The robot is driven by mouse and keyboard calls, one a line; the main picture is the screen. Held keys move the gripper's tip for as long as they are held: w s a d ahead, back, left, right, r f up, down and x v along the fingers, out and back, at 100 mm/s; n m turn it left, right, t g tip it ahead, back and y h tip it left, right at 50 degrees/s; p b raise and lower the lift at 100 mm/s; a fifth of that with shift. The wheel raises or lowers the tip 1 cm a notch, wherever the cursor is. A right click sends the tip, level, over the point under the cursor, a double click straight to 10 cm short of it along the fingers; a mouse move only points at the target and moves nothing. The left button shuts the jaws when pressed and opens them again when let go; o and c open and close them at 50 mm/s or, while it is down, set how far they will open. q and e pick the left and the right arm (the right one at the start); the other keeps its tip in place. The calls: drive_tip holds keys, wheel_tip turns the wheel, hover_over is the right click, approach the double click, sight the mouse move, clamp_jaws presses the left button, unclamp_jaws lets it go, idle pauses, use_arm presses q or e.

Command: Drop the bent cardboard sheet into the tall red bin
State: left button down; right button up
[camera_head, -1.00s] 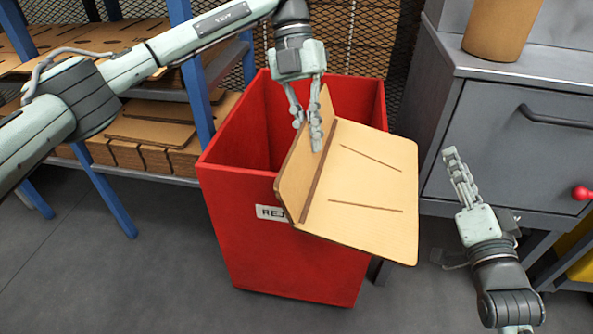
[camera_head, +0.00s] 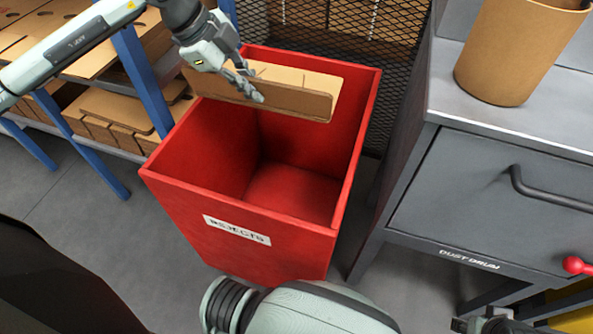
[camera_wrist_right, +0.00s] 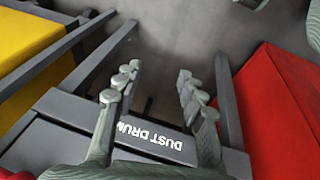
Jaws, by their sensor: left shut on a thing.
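The bent cardboard sheet (camera_head: 290,97) is tan, with a fold along it. My left gripper (camera_head: 250,88) is shut on it and holds it over the back part of the tall red bin (camera_head: 275,262). The sheet covers part of the bin's far rim, and its far face is mostly hidden. The bin stands upright on the floor with a white label on its front, and its visible floor is bare. My right gripper (camera_wrist_right: 155,95) is open and empty in the right wrist view, with the bin's red wall (camera_wrist_right: 285,100) to its right.
A grey cabinet (camera_head: 480,175) stands right of the bin, with a brown cylindrical container (camera_head: 515,50) on top. A blue-framed rack (camera_head: 138,75) with cardboard stacks is at left. A mesh panel (camera_head: 395,60) is behind the bin.

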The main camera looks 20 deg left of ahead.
sight(254, 105)
use_arm(q)
drive_tip(key=shift+w+a, duration=0.1)
drive_tip(key=shift+f, duration=0.2)
wheel_tip(254, 105, down, 4)
drive_tip(key=b, duration=0.3)
drive_tip(key=shift+r, duration=0.1)
use_arm(e)
drive_tip(key=w+d+v, duration=0.1)
drive_tip(key=v, duration=0.5)
use_arm(q)
drive_tip(key=shift+f+b, duration=0.8)
drive_tip(key=shift+f, duration=0.05)
use_arm(e)
drive_tip(key=w+a+r+n+t+y, duration=0.1)
drive_tip(key=w+a+r+t, duration=0.2)
drive_tip(key=w+a, duration=0.3)
drive_tip(key=shift+w+r+t+y, duration=0.3)
drive_tip(key=shift+w+t, duration=0.05)
drive_tip(key=shift+t, duration=0.55)
